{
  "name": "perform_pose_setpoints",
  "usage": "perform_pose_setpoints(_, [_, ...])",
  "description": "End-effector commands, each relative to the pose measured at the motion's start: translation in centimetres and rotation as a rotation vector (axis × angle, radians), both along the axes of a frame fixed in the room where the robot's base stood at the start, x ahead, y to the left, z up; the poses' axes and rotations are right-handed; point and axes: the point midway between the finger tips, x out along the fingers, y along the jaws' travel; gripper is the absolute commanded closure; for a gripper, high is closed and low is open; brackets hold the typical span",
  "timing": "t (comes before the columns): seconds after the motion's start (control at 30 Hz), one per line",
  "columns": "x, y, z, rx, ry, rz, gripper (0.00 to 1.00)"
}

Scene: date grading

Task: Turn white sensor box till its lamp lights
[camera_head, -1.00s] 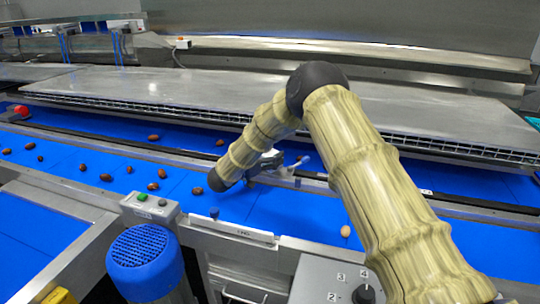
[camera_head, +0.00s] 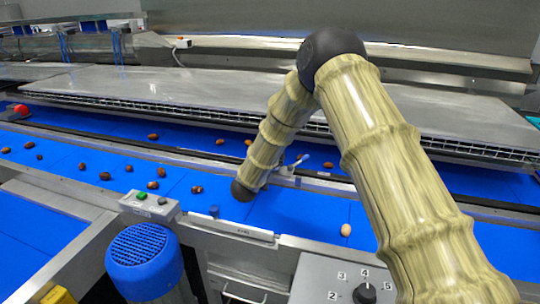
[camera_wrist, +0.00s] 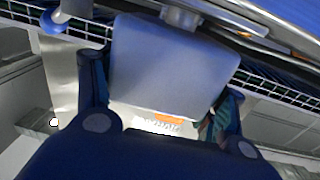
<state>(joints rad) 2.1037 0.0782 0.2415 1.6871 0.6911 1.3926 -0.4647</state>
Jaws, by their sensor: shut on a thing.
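The white sensor box (camera_wrist: 172,65) looks pale grey and fills the middle of the wrist view, with an orange mark near its lower edge. My gripper (camera_wrist: 160,85) is shut on it, one dark finger on each side. The box sits tilted in the wrist view, close to a metal bracket above it. I cannot tell whether a lamp on it is lit. In the head view, my arm hides most of the gripper and box; a small light-coloured lever (camera_head: 301,160) shows beside my wrist over the belt.
Several brown dates lie on the blue belt (camera_head: 290,212); a lighter one (camera_head: 346,230) lies to the right. A rail (camera_head: 215,165) runs along the belt's far side. A numbered dial panel (camera_head: 335,275), a button box (camera_head: 150,207) and a blue motor (camera_head: 145,262) stand in front.

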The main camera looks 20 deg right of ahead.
Motion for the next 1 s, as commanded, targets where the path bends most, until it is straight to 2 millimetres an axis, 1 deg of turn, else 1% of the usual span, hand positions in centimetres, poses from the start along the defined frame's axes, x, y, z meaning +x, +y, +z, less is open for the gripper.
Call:
perform_pose_setpoints(0.2, [0.01,-0.03,0.12,0.0,-0.002,0.045,0.52])
perform_pose_setpoints(0.6, [0.02,-0.03,0.15,0.0,-0.002,0.051,0.52])
perform_pose_setpoints(0.63, [0.03,-0.03,0.15,0.0,-0.002,0.051,0.23])
perform_pose_setpoints(0.7, [0.03,-0.02,0.14,0.0,-0.002,0.051,0.1])
perform_pose_setpoints(0.73, [0.03,-0.03,0.13,0.0,-0.002,0.051,0.07])
perform_pose_setpoints(1.0, [0.02,-0.03,0.06,0.0,-0.001,0.051,0.07])
